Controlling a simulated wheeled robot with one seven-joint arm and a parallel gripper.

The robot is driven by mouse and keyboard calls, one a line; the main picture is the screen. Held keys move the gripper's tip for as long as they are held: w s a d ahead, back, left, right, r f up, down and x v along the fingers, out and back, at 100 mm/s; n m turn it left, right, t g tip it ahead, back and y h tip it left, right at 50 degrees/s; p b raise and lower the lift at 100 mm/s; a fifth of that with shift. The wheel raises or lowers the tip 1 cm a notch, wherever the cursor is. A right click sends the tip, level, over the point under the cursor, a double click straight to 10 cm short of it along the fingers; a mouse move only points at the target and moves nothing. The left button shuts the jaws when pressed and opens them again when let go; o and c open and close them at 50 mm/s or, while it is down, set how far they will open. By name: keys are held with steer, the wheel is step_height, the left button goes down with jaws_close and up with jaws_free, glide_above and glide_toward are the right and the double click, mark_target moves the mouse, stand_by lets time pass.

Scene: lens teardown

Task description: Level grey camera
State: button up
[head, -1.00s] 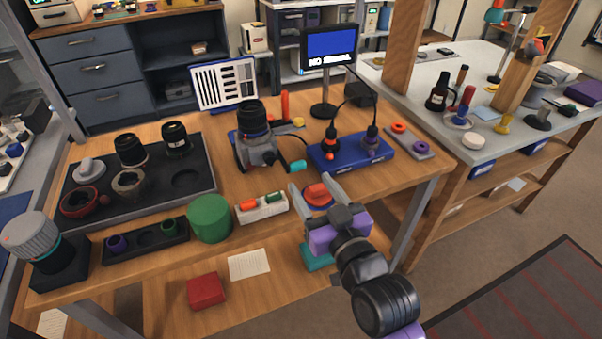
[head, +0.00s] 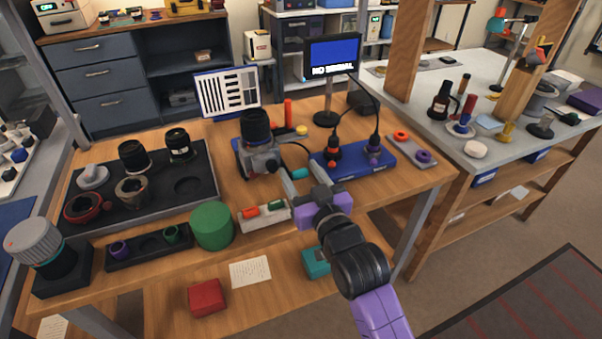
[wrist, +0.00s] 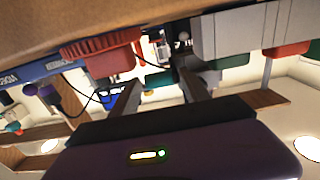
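The grey camera (head: 262,162) sits on a stand at the middle of the wooden bench, its black lens pointing up. I cannot tell from here whether it is tilted. A dark crank arm with a teal knob (head: 300,173) reaches out from its right side. My gripper (head: 298,170) is in front and to the right of the camera, its fingers apart near the teal knob. Whether they touch the knob is unclear. The wrist view shows both fingers (wrist: 163,82) spread, with a ridged red part and a greenish part beyond them.
A white holder (head: 263,219) with red and green pieces and a green cylinder (head: 212,227) stand in front. A blue box (head: 352,158) with cables is to the right. A monitor (head: 332,56) reads "NO SIGNAL"; a striped chart (head: 227,92) stands behind. A lens tray (head: 205,197) is left.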

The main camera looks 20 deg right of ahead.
steer(key=shift+d, duration=0.1)
jaws_close()
